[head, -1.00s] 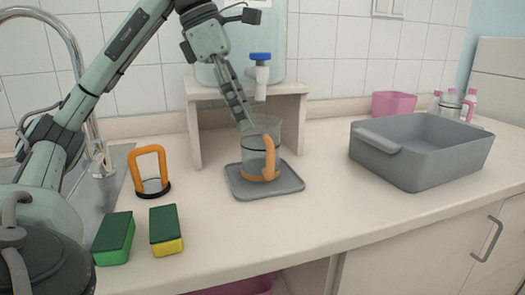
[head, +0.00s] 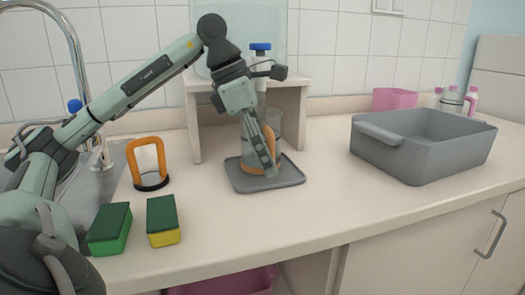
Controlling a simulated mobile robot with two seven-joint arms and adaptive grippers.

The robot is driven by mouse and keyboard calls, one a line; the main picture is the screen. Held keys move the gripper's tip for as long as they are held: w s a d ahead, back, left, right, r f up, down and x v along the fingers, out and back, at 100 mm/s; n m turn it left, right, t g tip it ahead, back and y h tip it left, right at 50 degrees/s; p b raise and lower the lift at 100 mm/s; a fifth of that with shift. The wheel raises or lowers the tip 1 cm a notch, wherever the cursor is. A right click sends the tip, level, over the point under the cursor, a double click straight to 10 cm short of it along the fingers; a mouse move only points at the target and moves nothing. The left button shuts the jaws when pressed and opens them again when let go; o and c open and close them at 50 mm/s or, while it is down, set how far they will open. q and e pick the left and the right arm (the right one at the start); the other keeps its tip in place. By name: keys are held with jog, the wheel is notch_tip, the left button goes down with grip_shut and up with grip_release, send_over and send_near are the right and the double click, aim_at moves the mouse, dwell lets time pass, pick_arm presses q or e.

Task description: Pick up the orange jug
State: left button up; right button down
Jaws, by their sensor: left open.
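The orange jug (head: 277,122), a clear vessel with an orange handle and orange base, stands upright on a grey square mat (head: 290,178) under a blue-topped tap. My left gripper (head: 267,168) points down in front of the jug at its handle. It is open, and its fingers hide much of the handle and lower front. I cannot tell whether the fingers touch the handle. My right gripper is not in view.
An orange loop-handled item with a black base (head: 149,166) stands by the sink. Two sponges, green (head: 110,228) and green-yellow (head: 163,220), lie at the front left. A grey bin (head: 425,150) stands at the right. Counter between mat and bin is clear.

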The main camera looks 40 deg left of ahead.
pick_arm(q)
jog(key=shift+c, duration=0.5)
grip_shut()
jog(key=shift+r, duration=0.1)
